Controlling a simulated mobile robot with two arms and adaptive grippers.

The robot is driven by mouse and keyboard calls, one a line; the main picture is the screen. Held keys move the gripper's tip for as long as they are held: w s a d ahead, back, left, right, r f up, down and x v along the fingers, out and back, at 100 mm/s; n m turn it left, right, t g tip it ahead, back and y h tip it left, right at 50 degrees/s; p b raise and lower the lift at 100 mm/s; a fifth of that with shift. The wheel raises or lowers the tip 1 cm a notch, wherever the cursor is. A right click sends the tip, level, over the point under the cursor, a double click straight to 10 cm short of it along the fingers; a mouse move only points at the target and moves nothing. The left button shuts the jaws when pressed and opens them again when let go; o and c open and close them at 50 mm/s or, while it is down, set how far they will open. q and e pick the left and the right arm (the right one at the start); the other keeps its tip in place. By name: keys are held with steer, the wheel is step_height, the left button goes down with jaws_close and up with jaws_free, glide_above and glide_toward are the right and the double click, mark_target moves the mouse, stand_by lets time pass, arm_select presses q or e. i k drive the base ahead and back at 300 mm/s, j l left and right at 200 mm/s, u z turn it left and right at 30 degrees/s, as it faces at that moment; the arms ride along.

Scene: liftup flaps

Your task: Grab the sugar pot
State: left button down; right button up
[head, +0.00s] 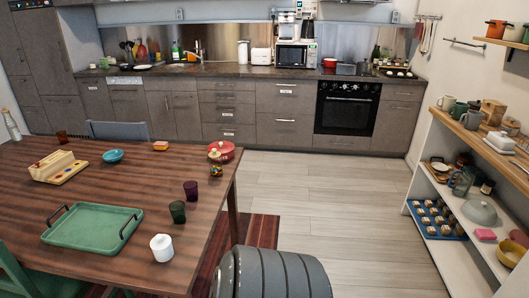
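A small white lidded pot (161,249), which looks like the sugar pot, stands upright near the front right edge of the wooden dining table (140,185). It is to the right of a green tray (92,226). Nothing touches the pot. Neither of my grippers is in view.
Two dark glasses (178,212) stand behind the pot. A stocked shelf (450,140) stands at the right wall.

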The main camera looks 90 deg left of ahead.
mark_target(166, 255)
steer(key=u, duration=3.6)
steer(key=z, duration=0.3)
steer(key=j+z, duration=0.35)
steer(key=i+j+z, duration=0.1)
steer(key=j+z, duration=0.6)
steer(key=j, duration=0.15)
steer(key=k, duration=0.05)
